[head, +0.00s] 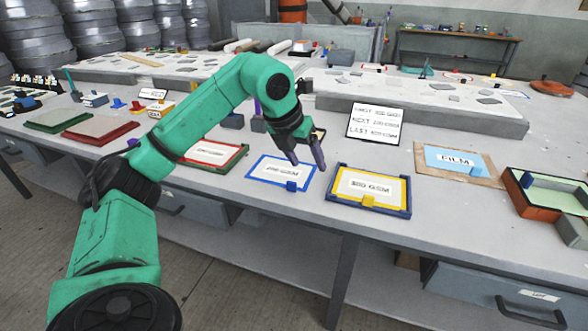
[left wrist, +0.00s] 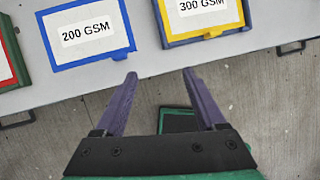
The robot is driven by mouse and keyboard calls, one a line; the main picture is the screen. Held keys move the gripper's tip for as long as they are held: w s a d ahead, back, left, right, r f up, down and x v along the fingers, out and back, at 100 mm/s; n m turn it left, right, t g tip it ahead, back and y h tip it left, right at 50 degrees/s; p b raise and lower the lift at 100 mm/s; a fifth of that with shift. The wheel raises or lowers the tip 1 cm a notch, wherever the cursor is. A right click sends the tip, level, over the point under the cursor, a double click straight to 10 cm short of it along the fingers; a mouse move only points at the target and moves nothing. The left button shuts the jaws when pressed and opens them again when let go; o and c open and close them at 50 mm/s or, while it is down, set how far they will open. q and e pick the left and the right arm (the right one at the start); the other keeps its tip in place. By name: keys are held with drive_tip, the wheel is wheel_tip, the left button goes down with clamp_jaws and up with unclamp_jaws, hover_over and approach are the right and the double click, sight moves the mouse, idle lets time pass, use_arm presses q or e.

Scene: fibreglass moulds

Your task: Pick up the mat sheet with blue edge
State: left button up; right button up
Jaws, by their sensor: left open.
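The mat sheet with blue edge (head: 277,172) lies flat on the grey table, with a white label and a small blue block at its front edge. In the left wrist view it shows at the upper left (left wrist: 86,34), its label reading 200 GSM. My left gripper (head: 306,163) is open and empty. In the head view it appears over the right part of the sheet. In the left wrist view the purple fingertips (left wrist: 159,76) point at the table edge, below and right of the sheet, apart from it. My right gripper is not in view.
A yellow-edged 300 GSM sheet (head: 370,188) in a dark blue tray lies to the right. A red-edged sheet in a green tray (head: 213,153) lies to the left. A standing sign (head: 375,123) is behind. The table front between trays is clear.

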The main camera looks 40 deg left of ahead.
use_arm(q)
drive_tip(key=n+y, duration=0.2)
approach(291, 182)
drive_tip(key=shift+m+g, duration=0.3)
drive_tip(key=shift+g, duration=0.1)
drive_tip(key=x, duration=0.8)
drive_tip(key=shift+w+f+p, duration=0.25)
drive_tip(key=shift+w+p, duration=0.05)
drive_tip(key=shift+w, duration=0.1)
drive_tip(key=shift+r, duration=0.1)
clamp_jaws()
